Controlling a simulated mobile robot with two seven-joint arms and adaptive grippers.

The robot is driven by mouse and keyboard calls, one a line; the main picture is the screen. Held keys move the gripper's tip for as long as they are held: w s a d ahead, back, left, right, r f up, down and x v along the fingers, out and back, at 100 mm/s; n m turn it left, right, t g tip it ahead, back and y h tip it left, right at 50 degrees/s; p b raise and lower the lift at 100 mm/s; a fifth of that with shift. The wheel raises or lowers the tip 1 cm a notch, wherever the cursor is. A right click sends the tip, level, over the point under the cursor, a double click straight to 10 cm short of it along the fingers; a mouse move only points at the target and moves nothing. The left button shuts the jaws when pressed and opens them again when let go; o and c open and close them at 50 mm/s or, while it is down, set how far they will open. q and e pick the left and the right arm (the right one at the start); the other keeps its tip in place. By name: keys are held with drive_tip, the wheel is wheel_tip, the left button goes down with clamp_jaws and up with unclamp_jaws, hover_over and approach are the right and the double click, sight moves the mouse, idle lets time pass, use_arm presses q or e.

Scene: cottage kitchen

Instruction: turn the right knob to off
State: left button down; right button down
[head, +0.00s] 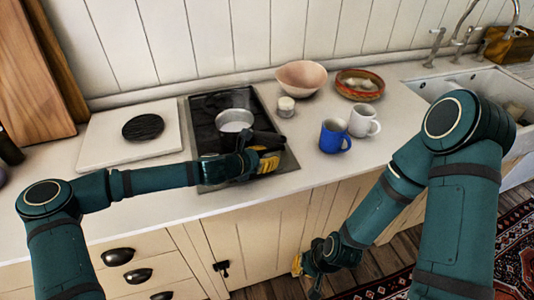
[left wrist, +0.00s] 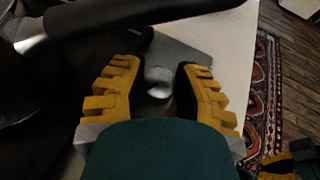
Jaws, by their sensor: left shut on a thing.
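The right knob (left wrist: 157,83) is a small pale, rounded piece at the front right of the dark cooktop (head: 199,115). In the left wrist view it sits between the yellow fingers of my left gripper (left wrist: 160,92), which is shut on it. In the head view my left gripper (head: 266,162) is at the cooktop's front right corner and hides the knob, so its turn angle cannot be told. My right gripper (head: 302,266) hangs low in front of the cabinets, away from the cooktop; its fingers are too small to judge.
A pot (head: 235,119) stands on the cooktop, close behind my left gripper. A blue mug (head: 333,137), a white mug (head: 362,121), a small jar (head: 285,107), a pink bowl (head: 301,76) and a patterned bowl (head: 360,85) stand to the right. The front counter strip is clear.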

sight(266, 157)
use_arm(q)
drive_tip(key=c, duration=0.6)
unclamp_jaws()
drive_tip(key=shift+a+r, duration=0.1)
drive_tip(key=shift+s+a+r, duration=0.15)
drive_tip(key=shift+s+a, duration=0.05)
drive_tip(key=shift+a, duration=0.2)
drive_tip(key=v, duration=0.5)
drive_tip(key=shift+s, duration=0.1)
drive_tip(key=shift+s+a+r, duration=0.35)
drive_tip(key=shift+s+a, duration=0.15)
drive_tip(key=shift+s, duration=0.2)
